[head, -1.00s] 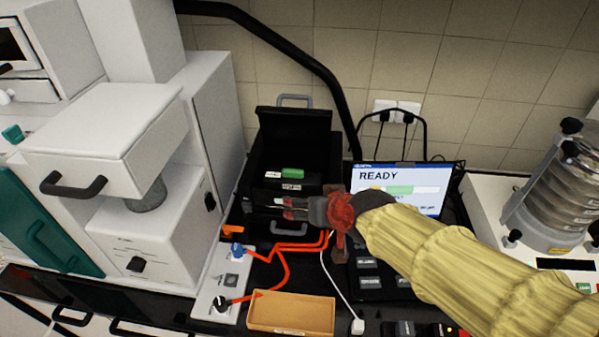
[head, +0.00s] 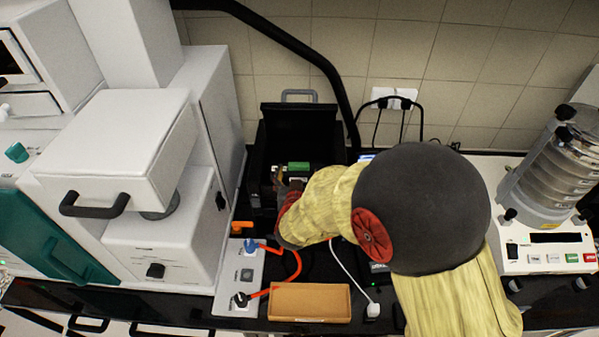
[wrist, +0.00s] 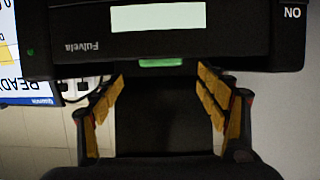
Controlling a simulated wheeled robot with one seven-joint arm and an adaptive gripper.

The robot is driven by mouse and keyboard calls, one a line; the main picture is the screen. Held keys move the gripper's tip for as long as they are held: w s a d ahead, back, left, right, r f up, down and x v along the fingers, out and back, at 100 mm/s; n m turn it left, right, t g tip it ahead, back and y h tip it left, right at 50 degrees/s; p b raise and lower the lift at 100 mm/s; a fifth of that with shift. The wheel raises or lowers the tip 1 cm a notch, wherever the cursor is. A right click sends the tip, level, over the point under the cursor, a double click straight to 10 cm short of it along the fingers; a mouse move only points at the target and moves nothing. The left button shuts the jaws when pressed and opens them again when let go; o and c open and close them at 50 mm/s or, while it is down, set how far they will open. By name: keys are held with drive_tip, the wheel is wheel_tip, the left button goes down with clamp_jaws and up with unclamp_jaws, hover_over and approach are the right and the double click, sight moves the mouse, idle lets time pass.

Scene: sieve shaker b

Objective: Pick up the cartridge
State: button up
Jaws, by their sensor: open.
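The cartridge seems to be the piece with a green top (head: 299,166) inside the open black machine (head: 298,118); its green edge also shows in the wrist view (wrist: 160,62). Most of its body is hidden. My gripper (head: 281,180) is at the machine's opening in the head view, partly covered by my arm. In the wrist view my gripper (wrist: 160,88) is open, with yellow-padded fingers on both sides and nothing held between them. The green edge lies between the finger lines, near the tips. I cannot tell whether the fingers touch anything.
A white press-like machine (head: 115,140) stands close on the left. A switch box (head: 240,280) with orange cable and a brown tray (head: 310,302) lie in front. A sieve shaker (head: 550,180) stands right. The screen shows in the wrist view (wrist: 25,55).

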sight(299, 164)
drive_tip(key=x, duration=0.5)
drive_tip(key=shift+f, duration=0.15)
drive_tip(key=c, duration=0.3)
drive_tip(key=c, duration=1.3)
